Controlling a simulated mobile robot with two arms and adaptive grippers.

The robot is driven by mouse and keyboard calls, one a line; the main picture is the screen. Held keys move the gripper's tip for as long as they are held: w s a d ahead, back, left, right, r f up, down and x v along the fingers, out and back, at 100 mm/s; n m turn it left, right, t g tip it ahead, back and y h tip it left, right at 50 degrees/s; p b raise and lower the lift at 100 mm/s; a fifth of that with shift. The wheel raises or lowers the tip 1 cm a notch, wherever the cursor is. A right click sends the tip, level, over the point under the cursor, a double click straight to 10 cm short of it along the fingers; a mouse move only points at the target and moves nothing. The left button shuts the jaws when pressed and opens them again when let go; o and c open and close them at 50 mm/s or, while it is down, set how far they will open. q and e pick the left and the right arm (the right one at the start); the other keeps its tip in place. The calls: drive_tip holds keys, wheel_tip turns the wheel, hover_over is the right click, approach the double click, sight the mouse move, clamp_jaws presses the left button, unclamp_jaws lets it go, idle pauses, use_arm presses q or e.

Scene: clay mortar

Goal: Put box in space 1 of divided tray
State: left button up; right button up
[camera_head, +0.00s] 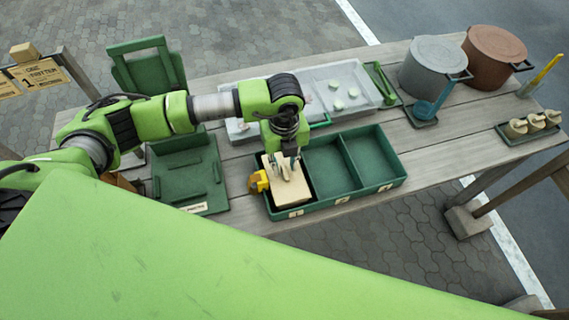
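A pale beige box (290,191) is in the left compartment, marked 1, of the green divided tray (318,208). It looks to be inside the compartment walls; whether it rests flat on the floor is not clear. My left gripper (285,170) reaches down from above, with its fingers at the top of the box. The fingers are small and overlap the box, so I cannot tell whether they grip it. The other two compartments of the tray are empty. My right gripper is not in view.
A yellow item (258,182) is at the tray's left wall. A green holder (188,172) lies left of it. Behind are a pale grey tray (352,74) and a green tool. Grey (428,62) and brown (493,55) pots stand at the right. Bare planks (445,140) lie right of the divided tray.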

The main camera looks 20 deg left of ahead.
use_arm(q)
wheel_tip(320, 180, up, 11)
drive_tip(key=b, duration=0.2)
drive_tip(key=shift+b, duration=0.3)
